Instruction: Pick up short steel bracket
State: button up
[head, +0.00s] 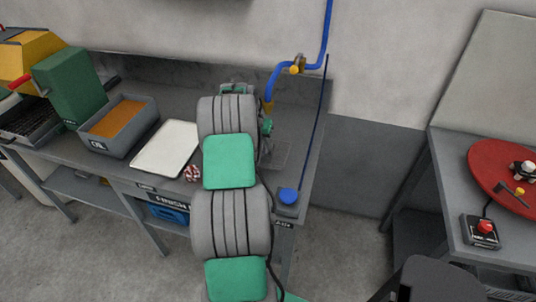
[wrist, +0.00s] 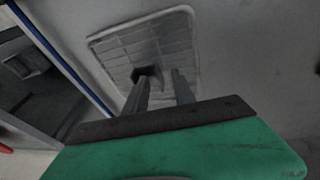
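My gripper (wrist: 161,78) shows in the wrist view with its two grey fingers apart and a clear gap between them. The fingers point at a pale gridded tray (wrist: 112,45) on the grey bench. A small dark angular piece (wrist: 148,71) shows at the tip of the left finger; it may be the short steel bracket, but I cannot tell for sure, nor whether the finger touches it. In the head view my arm hides the gripper and most of that area; only part of a grey tray (head: 281,153) shows right of the arm. No bracket can be made out there.
The workbench (head: 178,103) holds an oil bin (head: 118,126), a white sheet (head: 165,148), a striped red-and-white item (head: 192,173) and a blue-topped post (head: 289,195). A blue pipe (head: 328,35) runs down the wall. A table with a red disc (head: 490,165) stands at right.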

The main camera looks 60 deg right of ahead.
jog(key=shift+r, duration=0.1)
grip_shut()
dwell(1.3)
